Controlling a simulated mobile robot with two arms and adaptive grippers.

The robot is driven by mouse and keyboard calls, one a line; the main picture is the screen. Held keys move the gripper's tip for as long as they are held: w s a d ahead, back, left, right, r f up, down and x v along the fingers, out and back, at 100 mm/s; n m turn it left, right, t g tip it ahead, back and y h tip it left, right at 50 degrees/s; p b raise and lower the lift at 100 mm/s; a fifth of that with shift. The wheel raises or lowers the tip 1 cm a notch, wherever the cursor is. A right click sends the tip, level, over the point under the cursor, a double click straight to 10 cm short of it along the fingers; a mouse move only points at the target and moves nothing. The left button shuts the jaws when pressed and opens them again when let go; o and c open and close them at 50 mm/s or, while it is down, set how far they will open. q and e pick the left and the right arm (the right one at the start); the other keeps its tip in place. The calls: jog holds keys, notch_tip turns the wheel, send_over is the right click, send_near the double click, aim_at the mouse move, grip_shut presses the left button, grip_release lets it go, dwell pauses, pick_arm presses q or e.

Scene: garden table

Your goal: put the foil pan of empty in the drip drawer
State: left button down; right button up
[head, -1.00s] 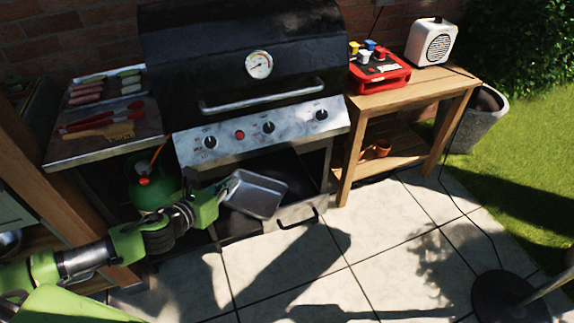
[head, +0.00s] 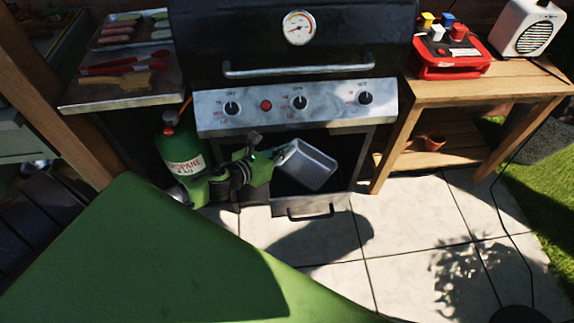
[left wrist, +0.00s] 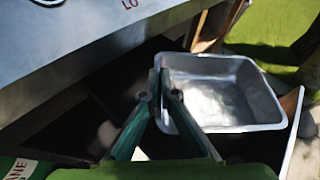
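The silver foil pan (head: 307,166) is empty and looks tilted in the head view. My left gripper (head: 277,156) is shut on its left rim. In the left wrist view, the two fingers (left wrist: 162,82) pinch the near rim of the foil pan (left wrist: 225,98), whose bare inside faces up. The drip drawer (head: 310,206) is pulled out under the grill, its handle at the front. The pan is in front of the dark opening, over the drawer; I cannot tell whether it touches it. The pan hides part of the drawer. My right gripper is not in view.
A green propane bottle (head: 185,155) stands left of the opening, close to my left wrist. The grill's control panel (head: 295,106) is above the pan. A wooden side table (head: 480,90) stands to the right. The paving in front is clear.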

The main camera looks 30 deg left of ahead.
aim_at(285, 164)
pick_arm(q)
jog(key=shift+f+b, duration=0.9)
jog(key=shift+f, duration=2.45)
jog(key=shift+f, duration=0.2)
jog(key=c, duration=2.6)
grip_release()
jog(key=shift+o, duration=0.2)
jog(key=shift+r, duration=0.1)
